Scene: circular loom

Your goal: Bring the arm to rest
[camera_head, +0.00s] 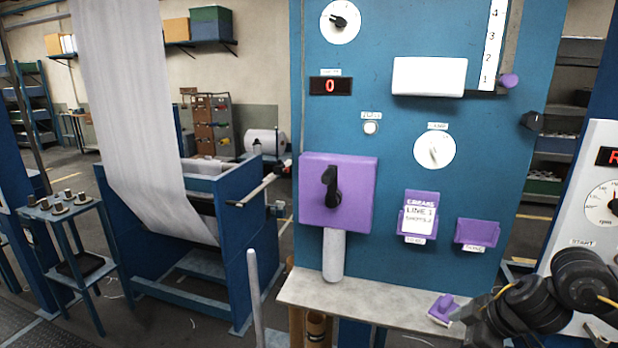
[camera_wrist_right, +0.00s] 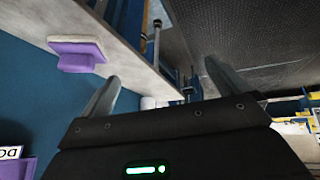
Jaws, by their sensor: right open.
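My right arm comes in at the lower right of the head view, its dark links in front of the panel's lower right side. My right gripper (camera_wrist_right: 160,88) shows in the right wrist view with its two grey fingers spread wide and nothing between them. It is near the front of the grey shelf (camera_head: 375,303), close to a purple block with a pale base (camera_head: 443,308). The purple block also shows in the right wrist view (camera_wrist_right: 76,55), left of the fingers and apart from them. My left gripper is not in view.
The blue panel (camera_head: 390,130) carries a purple box with a black handle (camera_head: 338,192), dials and purple holders. A white gauge panel (camera_head: 597,190) stands close at the right. A blue fabric frame (camera_head: 250,235) and a small stool (camera_head: 75,212) stand at the left.

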